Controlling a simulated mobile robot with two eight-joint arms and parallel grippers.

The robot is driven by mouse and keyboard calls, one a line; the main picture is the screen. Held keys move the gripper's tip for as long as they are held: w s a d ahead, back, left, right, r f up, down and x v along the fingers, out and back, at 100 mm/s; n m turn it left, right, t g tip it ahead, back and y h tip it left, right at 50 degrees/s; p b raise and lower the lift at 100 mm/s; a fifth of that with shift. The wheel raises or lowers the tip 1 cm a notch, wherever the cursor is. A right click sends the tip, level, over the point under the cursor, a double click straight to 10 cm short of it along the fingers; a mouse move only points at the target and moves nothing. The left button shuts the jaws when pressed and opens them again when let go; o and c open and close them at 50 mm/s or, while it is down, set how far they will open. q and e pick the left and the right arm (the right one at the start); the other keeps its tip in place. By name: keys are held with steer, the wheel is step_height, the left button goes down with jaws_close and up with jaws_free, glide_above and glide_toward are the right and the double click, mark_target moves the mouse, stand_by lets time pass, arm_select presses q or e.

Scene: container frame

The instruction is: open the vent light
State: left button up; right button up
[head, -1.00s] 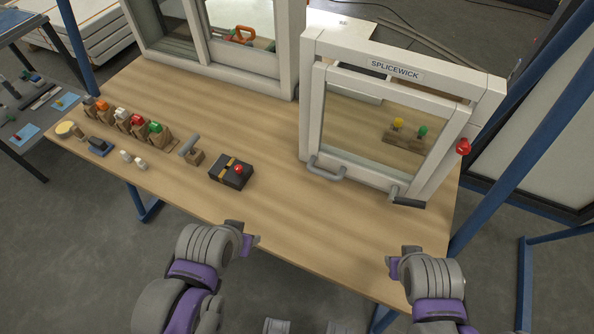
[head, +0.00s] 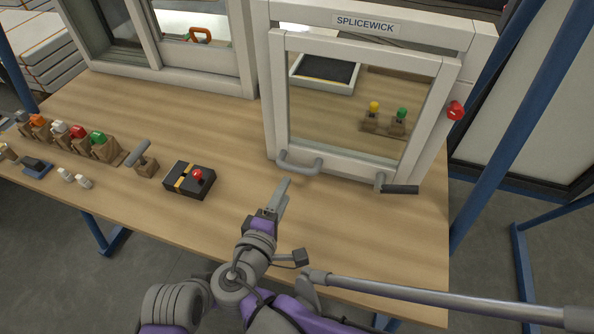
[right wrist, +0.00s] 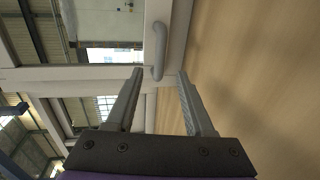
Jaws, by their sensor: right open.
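The vent light is a white glazed sash (head: 345,44) in a white frame (head: 310,12) labelled SPLICEWICK. A dark strip shows between its top rail and the frame's header; I cannot tell how far it stands ajar. A grey curved pull handle (head: 298,167) is on its lower left, and a dark-gripped lever (head: 398,189) at its lower right. My right gripper (head: 284,186) is open and empty, just in front of and below the pull handle. In the right wrist view the handle (right wrist: 158,50) lies just beyond the gap between the fingertips (right wrist: 160,72). My left gripper is hidden.
A red knob (head: 455,110) is on the frame's right post. Yellow and green bulbs (head: 374,107) show behind the glass. The tabletop right of my gripper is clear.

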mark_target(296, 171)
steer(key=b+x, duration=0.1)
steer(key=x, duration=0.9)
steer(key=shift+d, duration=0.1)
jaws_close()
stand_by(1.1)
